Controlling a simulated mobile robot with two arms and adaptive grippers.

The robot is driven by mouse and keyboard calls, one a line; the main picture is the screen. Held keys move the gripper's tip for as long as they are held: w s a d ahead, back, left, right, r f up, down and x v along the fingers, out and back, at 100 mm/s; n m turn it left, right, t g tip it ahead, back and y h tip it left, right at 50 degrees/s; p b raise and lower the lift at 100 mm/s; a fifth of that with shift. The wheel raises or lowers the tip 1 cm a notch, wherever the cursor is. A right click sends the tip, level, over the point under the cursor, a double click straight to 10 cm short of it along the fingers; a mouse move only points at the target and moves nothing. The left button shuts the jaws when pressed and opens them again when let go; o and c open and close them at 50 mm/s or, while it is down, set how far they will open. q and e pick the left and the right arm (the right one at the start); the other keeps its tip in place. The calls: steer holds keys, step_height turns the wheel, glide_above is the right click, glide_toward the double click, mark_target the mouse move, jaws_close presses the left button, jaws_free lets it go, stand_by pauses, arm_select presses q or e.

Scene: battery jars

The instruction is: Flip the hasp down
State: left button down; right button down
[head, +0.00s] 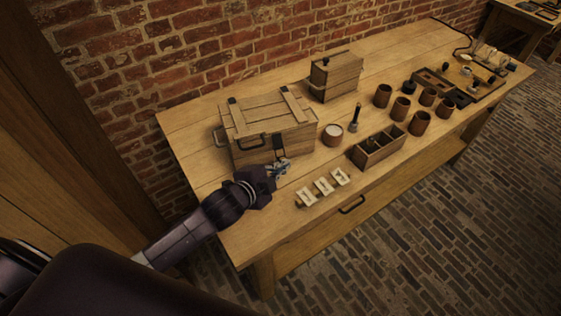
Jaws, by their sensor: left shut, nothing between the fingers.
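A wooden chest (240,150) with a battened lid stands at the left end of the workbench, its lid closed. A small dark metal hasp (278,142) is on its front side near the lid edge, right of a dark handle. It is too small to tell exactly how the hasp hangs. My left gripper (285,164) is shut and empty just in front of the chest, below the hasp, and partly covers the chest's lower front. I cannot tell whether it touches the chest. My right gripper is out of view.
On the workbench (190,130), three pale tiles (323,186) lie near the front edge. A divided wooden box (378,147), a round pale-topped jar (332,134), several brown cups (401,108) and a taller wooden box (335,76) stand to the right. A brick wall runs behind.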

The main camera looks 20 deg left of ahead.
arm_select(q)
steer(key=shift+w+a+f, duration=0.5)
steer(key=shift+w+f, duration=0.1)
steer(key=shift+w+a+f+m+t+b, duration=0.1)
steer(key=shift+f+m+t+b, duration=0.2)
steer(key=shift+f+t+b, duration=0.8)
steer(key=f+b, duration=0.1)
steer(key=b, duration=0.2)
steer(key=w+m+t+b, duration=0.1)
steer(key=b, duration=0.3)
steer(key=a+f+m+t+b, duration=0.1)
steer(key=b, duration=0.2)
steer(key=shift+w+a+f+y, duration=0.1)
steer(key=shift+w+f+y, duration=0.2)
steer(key=shift+y, duration=0.1)
steer(key=shift+w+a+m+b, duration=0.25)
steer(key=shift+m+b, duration=0.25)
steer(key=shift+b, duration=0.25)
steer(key=shift+w+a, duration=0.1)
steer(key=shift+w, duration=0.05)
steer(key=shift+w+a+f, duration=0.1)
steer(key=shift+w, duration=0.05)
